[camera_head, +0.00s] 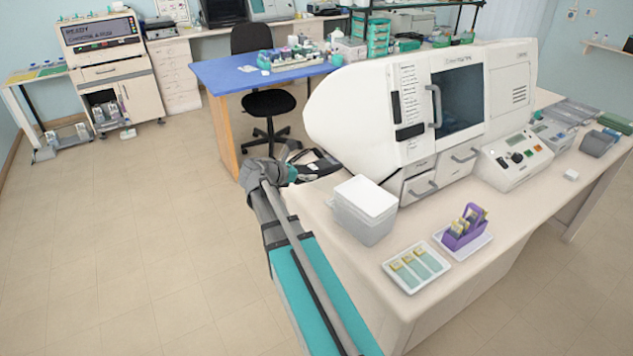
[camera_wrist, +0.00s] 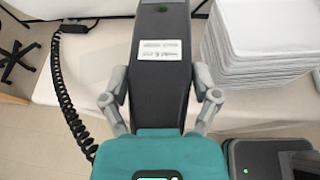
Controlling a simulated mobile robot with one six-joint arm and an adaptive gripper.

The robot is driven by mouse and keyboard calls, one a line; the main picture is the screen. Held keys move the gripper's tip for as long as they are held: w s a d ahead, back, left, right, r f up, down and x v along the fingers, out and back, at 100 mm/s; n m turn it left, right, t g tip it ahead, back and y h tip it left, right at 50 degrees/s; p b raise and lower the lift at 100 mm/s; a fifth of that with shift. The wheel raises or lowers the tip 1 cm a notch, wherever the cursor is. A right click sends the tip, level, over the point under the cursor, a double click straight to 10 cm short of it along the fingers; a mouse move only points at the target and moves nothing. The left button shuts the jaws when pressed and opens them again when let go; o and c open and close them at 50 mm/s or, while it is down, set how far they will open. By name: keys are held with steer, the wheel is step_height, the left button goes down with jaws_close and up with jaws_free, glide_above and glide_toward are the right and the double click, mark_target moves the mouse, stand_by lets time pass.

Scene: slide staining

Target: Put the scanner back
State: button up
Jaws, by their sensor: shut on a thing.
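The scanner (camera_wrist: 160,28) is a long dark grey handheld body with a white label and a small green light, in the middle of the wrist view. My gripper (camera_wrist: 162,82) has its grey fingers closed on both sides of it. A black coiled cord (camera_wrist: 70,98) hangs to its left. In the head view my gripper (camera_head: 292,172) is at the left end of the bench, and the scanner shows only as a dark shape, partly hidden. A dark box with a green light (camera_wrist: 240,158) is at the lower right of the wrist view; I cannot tell whether it is the scanner's stand.
The big white machine (camera_head: 365,105) is behind. A white tray with slides (camera_head: 416,284) and a purple rack (camera_head: 464,228) are at the front.

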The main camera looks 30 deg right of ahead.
steer(key=b, duration=0.4)
glide_above(311, 184)
steer(key=s+a, duration=0.3)
steer(key=s, duration=0.1)
step_height(311, 184, down, 4)
steer(key=w+f+b, duration=0.1)
steer(key=d+f+b, duration=0.1)
steer(key=w+f+b, duration=0.1)
steer(key=f+b, duration=0.1)
steer(key=shift+w+d, duration=0.3)
steer(key=shift+d, duration=0.1)
steer(key=shift+w+d+f+b, duration=0.3)
steer(key=shift+w+f+b, duration=0.05)
steer(key=shift+f+b, duration=0.1)
steer(key=shift+w+d+f+b, duration=0.2)
steer(key=shift+w+f+b, duration=0.05)
steer(key=shift+f+b, duration=1.7)
steer(key=shift+f, duration=0.05)
steer(key=shift+f, duration=0.1)
steer(key=o, duration=1.1)
